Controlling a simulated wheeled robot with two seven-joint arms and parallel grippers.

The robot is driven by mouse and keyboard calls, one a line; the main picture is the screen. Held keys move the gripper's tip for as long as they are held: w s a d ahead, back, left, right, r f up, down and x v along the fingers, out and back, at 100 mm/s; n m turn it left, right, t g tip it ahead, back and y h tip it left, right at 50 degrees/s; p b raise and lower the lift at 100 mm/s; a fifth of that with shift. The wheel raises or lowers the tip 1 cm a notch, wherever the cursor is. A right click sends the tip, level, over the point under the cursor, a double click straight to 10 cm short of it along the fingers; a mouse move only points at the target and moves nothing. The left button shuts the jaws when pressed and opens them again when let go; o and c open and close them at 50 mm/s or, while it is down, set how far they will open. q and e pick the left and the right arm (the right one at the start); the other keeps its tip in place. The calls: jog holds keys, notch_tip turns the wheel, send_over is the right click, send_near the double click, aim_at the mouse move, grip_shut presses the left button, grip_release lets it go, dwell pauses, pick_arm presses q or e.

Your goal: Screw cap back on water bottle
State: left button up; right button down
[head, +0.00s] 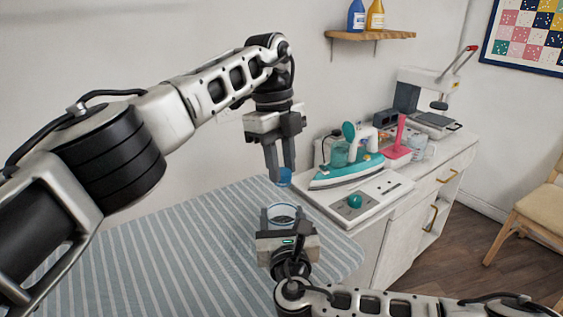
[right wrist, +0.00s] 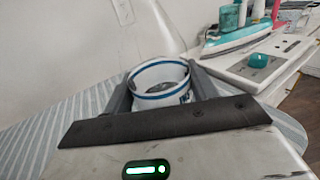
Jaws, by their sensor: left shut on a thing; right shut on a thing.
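The blue cap (head: 285,177) is held between the fingertips of my left gripper (head: 279,170), which points down. The water bottle (head: 282,212) has an open round mouth and a blue rim, and it is below the cap with a clear gap between them. My right gripper (head: 283,228) is shut on the bottle, which looks roughly upright. In the right wrist view the bottle (right wrist: 160,95) is white with blue bands, between the two dark fingers (right wrist: 160,88). Its lower part is hidden by my gripper. The cap is not visible in that view.
A blue-striped ironing board (head: 150,250) spreads under the grippers, mostly clear. To the right, a white cabinet (head: 385,225) carries a teal iron (head: 345,172), a teal knob (head: 354,201), a pink item (head: 397,145) and a white press machine (head: 430,95). A wooden shelf (head: 370,36) hangs above.

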pick_arm(q)
jog(key=o, duration=1)
jog(key=shift+c, duration=0.4)
